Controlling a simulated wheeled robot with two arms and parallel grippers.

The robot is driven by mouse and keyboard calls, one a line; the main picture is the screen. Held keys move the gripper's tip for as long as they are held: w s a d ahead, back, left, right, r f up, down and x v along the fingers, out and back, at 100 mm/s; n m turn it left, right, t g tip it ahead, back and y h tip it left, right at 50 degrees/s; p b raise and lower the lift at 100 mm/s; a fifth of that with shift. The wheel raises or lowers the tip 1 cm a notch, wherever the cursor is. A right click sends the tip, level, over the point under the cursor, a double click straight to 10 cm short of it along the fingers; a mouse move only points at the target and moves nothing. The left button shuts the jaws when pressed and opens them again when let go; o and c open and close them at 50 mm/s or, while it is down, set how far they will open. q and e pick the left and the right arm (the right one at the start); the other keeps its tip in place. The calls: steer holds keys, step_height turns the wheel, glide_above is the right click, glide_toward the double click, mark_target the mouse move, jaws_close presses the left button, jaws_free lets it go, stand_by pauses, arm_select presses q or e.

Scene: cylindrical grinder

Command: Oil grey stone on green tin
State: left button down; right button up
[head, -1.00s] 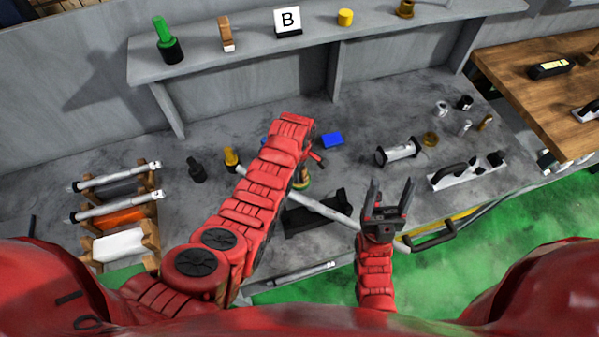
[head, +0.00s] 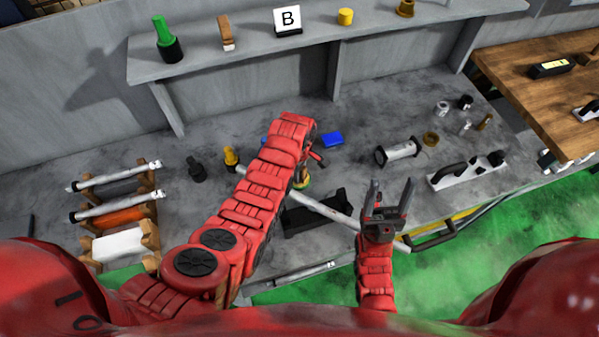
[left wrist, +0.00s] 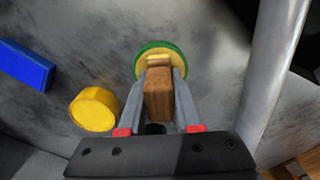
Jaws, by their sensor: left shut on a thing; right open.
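My left gripper (left wrist: 160,85) is shut on a brown block (left wrist: 158,98), wooden in look, with a paler tan end. The block is over the green tin (left wrist: 173,48), a round tin with a green rim and a yellowish inside. I cannot tell whether the block touches the tin. In the head view the tin (head: 303,185) shows partly beside my left forearm on the grey bench. I see no clearly grey stone face on the held block. My right gripper (head: 385,205) is open and empty at the bench's front edge.
A pale bar (head: 325,212) on a black stand (head: 313,222) lies close to the tin. A blue block (head: 332,139) is behind. A yellow round piece (left wrist: 95,108) is beside the tin. A rack with bars (head: 150,240) stands at left; a shelf (head: 260,50) runs along the back.

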stand_by(0.3)
arm_select(q)
steer(key=shift+r+p, duration=0.6)
steer(key=shift+r, duration=0.2)
steer(key=shift+r+p, duration=0.65)
steer(key=shift+r, duration=0.85)
steer(key=shift+r+p, duration=0.4)
steer(key=shift+r, duration=0.8)
steer(key=shift+r, duration=0.1)
